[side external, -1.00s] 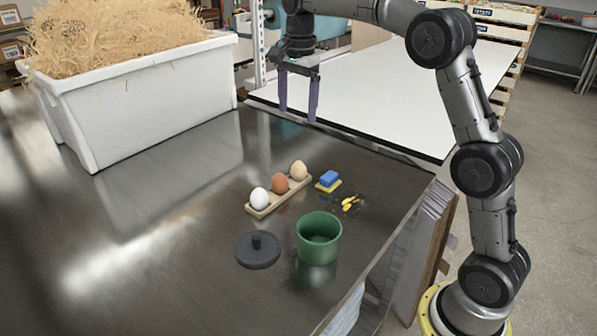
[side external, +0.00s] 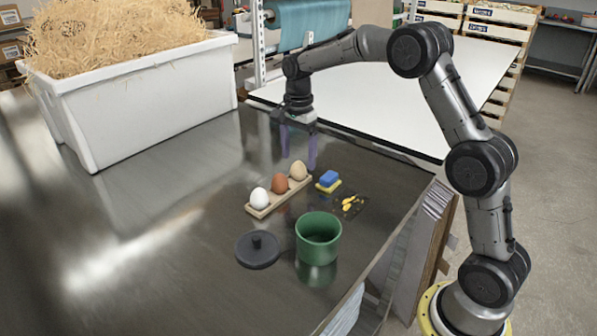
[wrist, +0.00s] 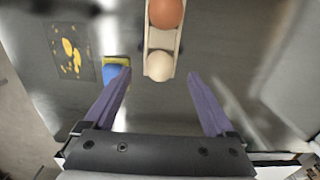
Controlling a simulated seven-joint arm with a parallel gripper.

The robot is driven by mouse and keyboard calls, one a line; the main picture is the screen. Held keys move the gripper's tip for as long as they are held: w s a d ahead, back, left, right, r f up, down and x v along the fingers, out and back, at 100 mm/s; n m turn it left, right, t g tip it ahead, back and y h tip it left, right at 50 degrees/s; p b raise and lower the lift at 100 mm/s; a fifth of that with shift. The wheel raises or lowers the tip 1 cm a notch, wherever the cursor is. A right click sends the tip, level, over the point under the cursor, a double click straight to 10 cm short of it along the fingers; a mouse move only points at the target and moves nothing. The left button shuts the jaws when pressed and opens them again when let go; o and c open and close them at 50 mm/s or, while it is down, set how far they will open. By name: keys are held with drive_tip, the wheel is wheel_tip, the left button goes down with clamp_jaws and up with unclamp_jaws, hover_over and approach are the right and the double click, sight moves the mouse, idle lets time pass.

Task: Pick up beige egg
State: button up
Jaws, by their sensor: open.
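The beige egg (side external: 298,170) stands at the far end of a wooden holder (side external: 262,212), in line with a brown egg (side external: 280,182) and a white egg (side external: 259,198). My gripper (side external: 298,166) is behind and above the beige egg in the side view, fingers pointing down. In the wrist view the beige egg (wrist: 159,66) lies just ahead of my gripper (wrist: 160,75), roughly centred between the two spread purple fingers. The gripper is open and empty. The brown egg (wrist: 166,12) is cut by the top edge of the wrist view.
A blue and yellow sponge (side external: 328,181) lies right of the holder, close to a finger in the wrist view. A dark card with yellow marks (side external: 350,205), a green pot (side external: 318,240) and a dark lid (side external: 257,250) are nearer. A white straw-filled bin (side external: 150,100) stands left.

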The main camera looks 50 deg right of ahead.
sight(298, 163)
drive_tip(key=shift+f, duration=1.55)
drive_tip(key=shift+c, duration=0.2)
drive_tip(key=c, duration=0.9)
drive_tip(key=shift+r, duration=0.2)
